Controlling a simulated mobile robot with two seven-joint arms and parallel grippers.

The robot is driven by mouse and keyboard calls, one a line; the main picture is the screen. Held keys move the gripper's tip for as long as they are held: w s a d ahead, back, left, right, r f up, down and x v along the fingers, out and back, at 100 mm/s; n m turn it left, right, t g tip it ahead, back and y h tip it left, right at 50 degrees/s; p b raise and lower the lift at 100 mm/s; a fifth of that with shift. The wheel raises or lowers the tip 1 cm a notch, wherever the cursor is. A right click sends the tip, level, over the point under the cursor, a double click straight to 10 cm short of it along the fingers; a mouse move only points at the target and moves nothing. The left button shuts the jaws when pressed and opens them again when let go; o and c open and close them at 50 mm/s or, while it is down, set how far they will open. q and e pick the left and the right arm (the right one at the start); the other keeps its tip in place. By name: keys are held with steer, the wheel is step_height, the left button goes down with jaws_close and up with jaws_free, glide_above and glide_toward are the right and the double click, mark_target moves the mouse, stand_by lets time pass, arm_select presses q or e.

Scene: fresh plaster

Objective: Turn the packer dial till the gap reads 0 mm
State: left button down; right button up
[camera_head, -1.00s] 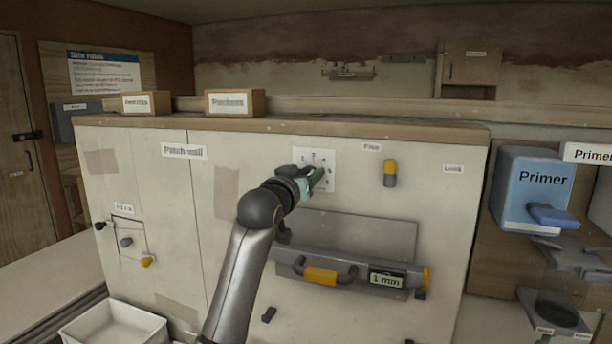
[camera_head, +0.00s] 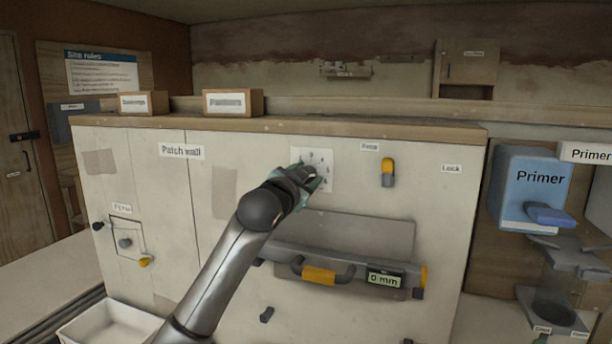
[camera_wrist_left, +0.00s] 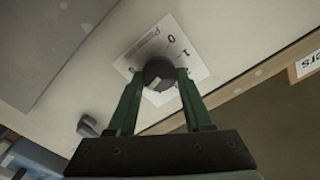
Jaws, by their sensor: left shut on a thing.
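The packer dial is a dark round knob (camera_wrist_left: 158,74) on a white numbered plate (camera_head: 325,158) on the patch wall (camera_head: 120,215). The plate also shows in the left wrist view (camera_wrist_left: 190,55), with marks 0 and 1 readable near the knob. My left gripper (camera_head: 314,177) is at the plate; in the left wrist view its green fingers (camera_wrist_left: 156,85) are shut on the knob from both sides. The gap display (camera_head: 384,279) reads 0 mm, at the right of a grey bar with a yellow-gripped handle (camera_head: 319,275). My right gripper is not in view.
A grey and yellow lever (camera_head: 388,172) sits right of the plate under a label. Boxes (camera_head: 233,102) stand on the ledge above. A blue Primer container (camera_head: 527,185) is at the right, a white bin (camera_head: 105,325) at lower left.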

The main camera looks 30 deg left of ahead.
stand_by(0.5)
arm_select(q)
steer(key=shift+c, duration=1.5)
jaws_free()
steer(key=b+v, duration=0.3)
steer(key=v, duration=0.9)
steer(key=shift+s, duration=0.25)
